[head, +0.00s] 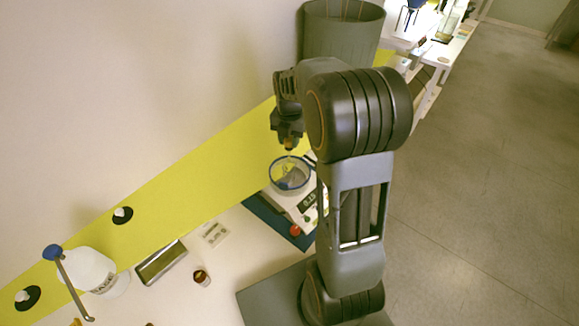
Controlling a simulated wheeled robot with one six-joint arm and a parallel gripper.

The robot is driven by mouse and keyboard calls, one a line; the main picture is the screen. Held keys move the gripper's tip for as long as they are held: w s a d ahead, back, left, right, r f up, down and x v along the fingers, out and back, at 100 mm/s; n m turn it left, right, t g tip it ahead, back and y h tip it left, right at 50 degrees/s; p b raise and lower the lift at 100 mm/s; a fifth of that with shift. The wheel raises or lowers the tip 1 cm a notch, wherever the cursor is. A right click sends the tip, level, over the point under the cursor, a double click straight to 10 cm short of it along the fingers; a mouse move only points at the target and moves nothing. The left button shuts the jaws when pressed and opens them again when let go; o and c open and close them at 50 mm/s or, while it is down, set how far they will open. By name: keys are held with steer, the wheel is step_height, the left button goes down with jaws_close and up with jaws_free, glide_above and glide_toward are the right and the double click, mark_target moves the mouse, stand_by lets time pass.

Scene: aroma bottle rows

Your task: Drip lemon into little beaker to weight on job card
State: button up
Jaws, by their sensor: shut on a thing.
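My gripper (288,132) is above the scale, shut on a small dark amber bottle (289,145) with a pale tip pointing down. Most of the bottle is hidden by the jaws, and no label shows. A clear beaker (290,186) with a blue rim stands on the white scale (318,217), just below the tip and apart from it. Its contents are hard to make out. The scale's green display (308,199) shows digits too small and turned to read surely.
Black round pieces (122,215) sit on the yellow strip (190,170). A grey bin (342,35) is behind my arm.

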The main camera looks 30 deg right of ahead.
steer(key=shift+r, duration=0.1)
steer(key=shift+r+p, duration=1.6)
steer(key=shift+r, duration=0.35)
steer(key=shift+d, duration=0.1)
